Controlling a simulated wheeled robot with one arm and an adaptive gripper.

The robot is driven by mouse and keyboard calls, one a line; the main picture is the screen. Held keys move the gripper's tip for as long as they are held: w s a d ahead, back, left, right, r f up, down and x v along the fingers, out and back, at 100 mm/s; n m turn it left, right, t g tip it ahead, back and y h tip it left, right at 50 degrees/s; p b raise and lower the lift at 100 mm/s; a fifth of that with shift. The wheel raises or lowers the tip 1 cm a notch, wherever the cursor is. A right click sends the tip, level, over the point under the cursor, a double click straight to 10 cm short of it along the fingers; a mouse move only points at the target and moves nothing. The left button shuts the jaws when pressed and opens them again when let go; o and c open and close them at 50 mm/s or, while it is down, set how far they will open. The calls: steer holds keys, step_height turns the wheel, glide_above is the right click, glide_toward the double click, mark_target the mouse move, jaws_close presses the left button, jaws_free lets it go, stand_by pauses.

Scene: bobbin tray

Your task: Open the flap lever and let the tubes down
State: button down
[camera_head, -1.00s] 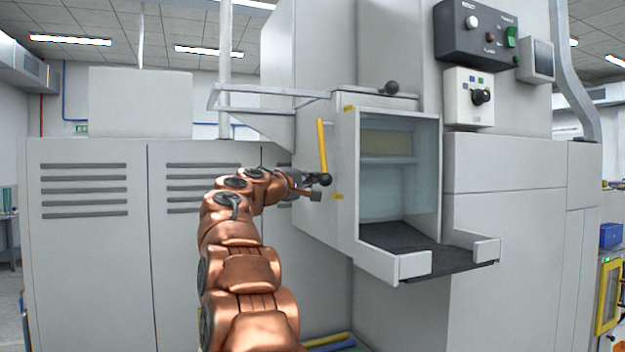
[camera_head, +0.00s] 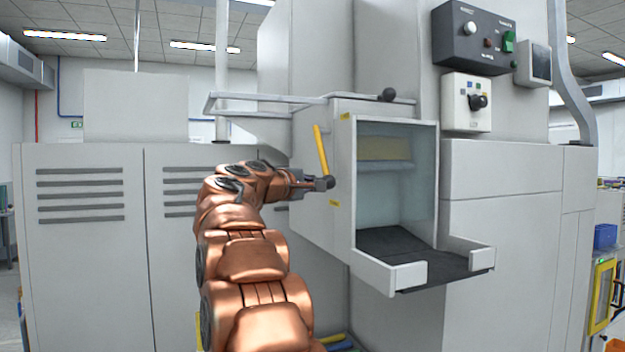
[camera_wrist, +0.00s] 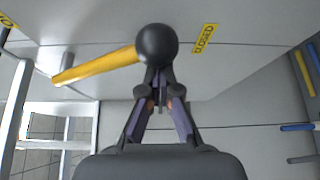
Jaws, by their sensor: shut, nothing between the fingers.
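The flap lever (camera_head: 321,150) is a yellow bar with a black ball knob (camera_wrist: 157,45) at its lower end, on the left side wall of the bobbin housing (camera_head: 341,150). It hangs slightly tilted, knob toward the right. My gripper (camera_head: 324,184) is shut and empty, its fingertips touching or very close to the knob. In the wrist view the fingertips (camera_wrist: 158,86) meet just below the knob, partly hidden by it. A yellow CLOSED label (camera_wrist: 205,38) is right of the knob. A pale yellowish band (camera_head: 385,148) shows inside the housing; I cannot tell whether it is tubes.
A dark-floored tray (camera_head: 440,267) with low white walls juts from the housing front; nothing is seen on it. A grey rail (camera_head: 265,98) runs above my arm. A control panel (camera_head: 478,38) is at the upper right. Grey cabinets (camera_head: 80,260) stand behind on the left.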

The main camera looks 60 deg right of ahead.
steer(key=s+a+r+p, duration=0.3)
steer(key=s+r, duration=0.3)
steer(key=r, duration=0.3)
steer(key=shift+s+a, duration=0.4)
steer(key=shift+a, duration=0.3)
steer(key=shift+r, duration=0.15)
step_height(320, 180, down, 4)
steer(key=w+b, duration=0.2)
steer(key=w, duration=0.1)
steer(key=w+a+r+b, duration=0.1)
steer(key=a+r, duration=0.3)
steer(key=a, duration=0.4)
steer(key=shift+w, duration=0.6)
steer(key=shift+f, duration=0.15)
